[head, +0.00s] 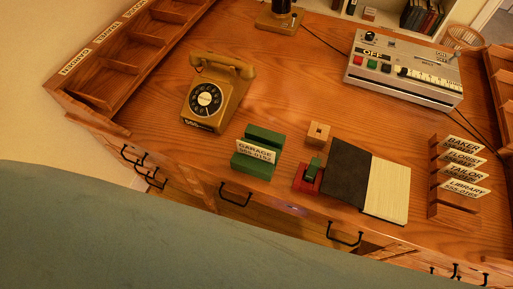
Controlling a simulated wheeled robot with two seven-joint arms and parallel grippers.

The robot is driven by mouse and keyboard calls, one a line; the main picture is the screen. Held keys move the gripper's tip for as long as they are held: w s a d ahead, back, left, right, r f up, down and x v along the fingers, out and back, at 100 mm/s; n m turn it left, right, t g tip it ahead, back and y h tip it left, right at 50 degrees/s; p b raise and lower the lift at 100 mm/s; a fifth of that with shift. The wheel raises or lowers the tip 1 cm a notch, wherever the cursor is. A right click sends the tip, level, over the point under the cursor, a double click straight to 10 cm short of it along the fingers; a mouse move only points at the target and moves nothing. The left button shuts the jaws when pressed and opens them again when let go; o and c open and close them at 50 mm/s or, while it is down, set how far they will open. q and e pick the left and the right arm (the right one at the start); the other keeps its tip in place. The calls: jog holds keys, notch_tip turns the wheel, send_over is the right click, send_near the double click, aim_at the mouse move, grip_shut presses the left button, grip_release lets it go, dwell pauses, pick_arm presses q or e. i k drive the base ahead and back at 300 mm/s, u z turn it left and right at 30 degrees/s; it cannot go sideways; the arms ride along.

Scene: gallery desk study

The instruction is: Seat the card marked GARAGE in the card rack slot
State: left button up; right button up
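The GARAGE card (255,151) is white with black print. It stands at a green block holder (263,136) near the desk's front edge, left of centre, with green showing behind and in front of it. The wooden card rack (433,181) stands at the right of the desk. It holds white cards marked BAKER (464,144), FLORIST, TAILOR and LIBRARY (465,189), one behind another. A bare wooden part of the rack shows in front of LIBRARY. Neither of my grippers is in view.
A rotary telephone (216,93) stands behind the green holder. A wooden cube (317,133), a red and green stamp-like piece (310,176) and an open book (386,190) lie between holder and rack. A grey switch box (404,72) stands behind. A blue-green surface (150,230) covers the lower left.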

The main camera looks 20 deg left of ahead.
aim_at(455, 210)
jog(key=z, duration=2.4)
jog(key=k, duration=0.2)
jog(key=u, duration=0.15)
